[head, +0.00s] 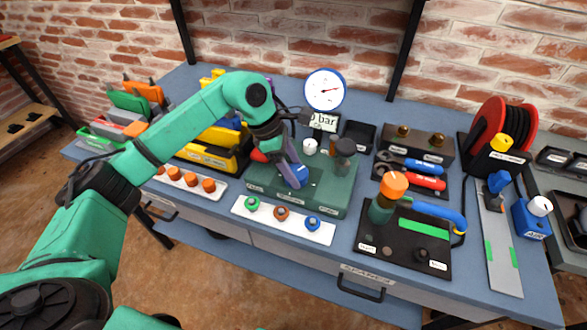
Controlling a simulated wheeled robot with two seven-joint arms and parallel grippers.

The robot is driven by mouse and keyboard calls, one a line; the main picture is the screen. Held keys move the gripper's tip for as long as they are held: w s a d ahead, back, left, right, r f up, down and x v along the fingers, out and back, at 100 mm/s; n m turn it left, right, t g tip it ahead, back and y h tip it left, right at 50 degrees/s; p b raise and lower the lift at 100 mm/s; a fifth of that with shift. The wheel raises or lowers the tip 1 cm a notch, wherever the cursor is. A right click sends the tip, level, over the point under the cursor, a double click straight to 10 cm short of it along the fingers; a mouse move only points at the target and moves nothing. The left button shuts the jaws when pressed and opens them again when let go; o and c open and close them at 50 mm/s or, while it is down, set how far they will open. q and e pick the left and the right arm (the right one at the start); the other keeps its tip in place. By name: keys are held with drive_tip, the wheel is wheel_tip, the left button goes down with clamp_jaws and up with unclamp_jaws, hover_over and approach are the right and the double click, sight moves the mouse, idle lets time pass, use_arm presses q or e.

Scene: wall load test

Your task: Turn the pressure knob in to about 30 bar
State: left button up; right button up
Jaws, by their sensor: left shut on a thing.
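A green test pump unit (330,196) stands on the blue bench in the middle. A blue knob (300,180) sits on its front left part. My left gripper (291,172) comes down from the upper left and is shut on this blue knob; its fingers hide part of it. A round white gauge (325,89) with a blue rim stands behind the unit, its red needle pointing right. Below it a display (322,122) shows "0 bar" at its right end; the left part of the reading is hidden by my arm. My right gripper is not in view.
A white strip (283,220) with green, brown and blue knobs lies in front of the unit. A black board (402,250) with an orange-topped tool is at right. A yellow case (213,150) and orange plugs are at left. A red hose reel (497,130) stands far right.

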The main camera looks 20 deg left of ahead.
use_arm(q)
drive_tip(key=o, duration=1.4)
drive_tip(key=shift+c, duration=0.2)
drive_tip(key=b+v, duration=0.1)
drive_tip(key=v, duration=1.3)
drive_tip(key=shift+r, duration=0.25)
drive_tip(key=shift+a, duration=0.1)
